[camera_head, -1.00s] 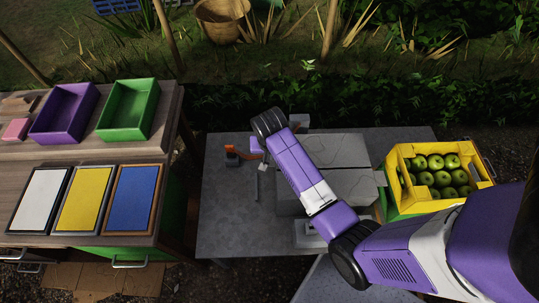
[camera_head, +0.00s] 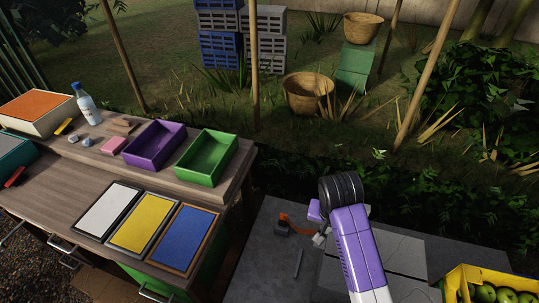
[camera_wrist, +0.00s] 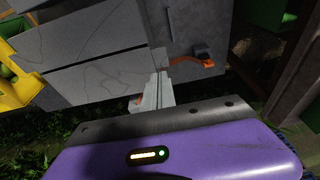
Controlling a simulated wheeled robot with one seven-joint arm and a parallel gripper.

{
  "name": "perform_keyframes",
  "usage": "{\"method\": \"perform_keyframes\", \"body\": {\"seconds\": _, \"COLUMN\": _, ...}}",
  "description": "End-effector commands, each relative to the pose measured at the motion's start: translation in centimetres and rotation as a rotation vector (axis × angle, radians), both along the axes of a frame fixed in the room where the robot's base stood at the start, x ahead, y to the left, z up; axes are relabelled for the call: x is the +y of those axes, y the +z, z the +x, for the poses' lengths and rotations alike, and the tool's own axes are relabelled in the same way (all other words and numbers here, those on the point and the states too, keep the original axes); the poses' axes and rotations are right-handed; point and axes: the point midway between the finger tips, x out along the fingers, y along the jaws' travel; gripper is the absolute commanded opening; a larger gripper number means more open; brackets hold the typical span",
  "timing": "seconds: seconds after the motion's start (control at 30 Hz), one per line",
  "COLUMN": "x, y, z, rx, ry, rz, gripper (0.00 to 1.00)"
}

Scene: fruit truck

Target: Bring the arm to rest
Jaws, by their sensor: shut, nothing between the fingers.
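My purple and white arm reaches in from the lower right of the head view, over the grey table (camera_head: 262,270). My gripper (camera_head: 319,240) hangs above the table, beside a flat grey slab-like block (camera_head: 400,252). In the wrist view my gripper (camera_wrist: 160,92) shows its pale fingers together, with nothing between them. An orange and dark tool (camera_head: 284,222) lies on the table to the left of the fingers in the head view. It also shows in the wrist view (camera_wrist: 204,60), to the right of the fingers and apart from them.
A yellow box of green apples (camera_head: 462,275) stands at the lower right. On the left, a wooden bench (camera_head: 60,180) carries a purple tray (camera_head: 153,160), a green tray (camera_head: 180,172), coloured panels and a bottle (camera_head: 88,108). A thin grey rod (camera_head: 298,262) lies on the table.

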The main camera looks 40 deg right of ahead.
Motion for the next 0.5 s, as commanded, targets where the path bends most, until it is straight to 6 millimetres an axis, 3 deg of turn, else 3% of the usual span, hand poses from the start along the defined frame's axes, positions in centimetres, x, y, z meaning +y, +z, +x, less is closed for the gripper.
{"method": "perform_keyframes", "body": {"seconds": 0.13, "x": 0.0, "y": 0.0, "z": 0.1, "rx": -0.001, "ry": 0.007, "rz": -0.002, "gripper": 0.0}}
{"method": "perform_keyframes", "body": {"seconds": 0.23, "x": -0.5, "y": 0.3, "z": 1.3, "rx": -0.046, "ry": 0.036, "rz": -0.028, "gripper": 0.0}}
{"method": "perform_keyframes", "body": {"seconds": 0.4, "x": -2.1, "y": 3.7, "z": 6.6, "rx": -0.283, "ry": 0.152, "rz": -0.16, "gripper": 0.0}}
{"method": "perform_keyframes", "body": {"seconds": 0.5, "x": -2.0, "y": 5.3, "z": 8.2, "rx": -0.431, "ry": 0.247, "rz": -0.265, "gripper": 0.0}}
